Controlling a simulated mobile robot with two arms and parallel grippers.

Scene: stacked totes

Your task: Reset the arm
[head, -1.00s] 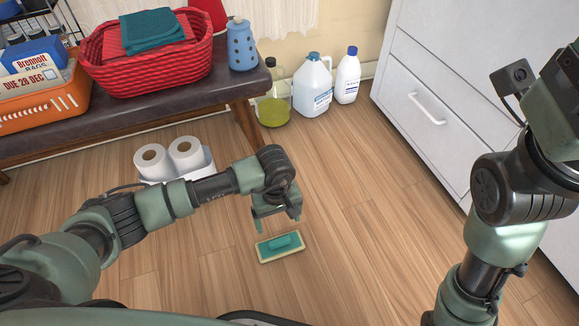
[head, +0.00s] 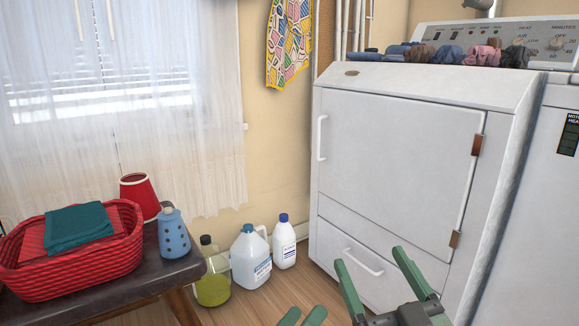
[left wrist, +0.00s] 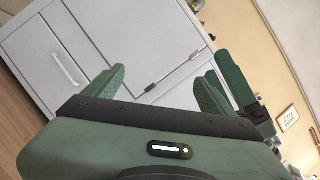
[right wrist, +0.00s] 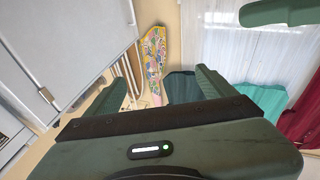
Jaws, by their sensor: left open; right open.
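My left gripper (head: 302,316) shows only its fingertips at the bottom edge of the head view. Its two green fingers stand apart and empty in the left wrist view (left wrist: 160,85). My right gripper (head: 371,259) is to the right of it, higher in the picture, with its fingers spread and nothing between them. It also shows open in the right wrist view (right wrist: 152,85). Both grippers point up and away in front of the white dryer (head: 400,150). Most of both arms is out of the head view.
A dark bench (head: 130,285) at left carries a red basket (head: 75,265) with a teal cloth (head: 78,228). A blue bottle (head: 173,235) stands at its end. A patterned cloth (head: 288,45) hangs above.

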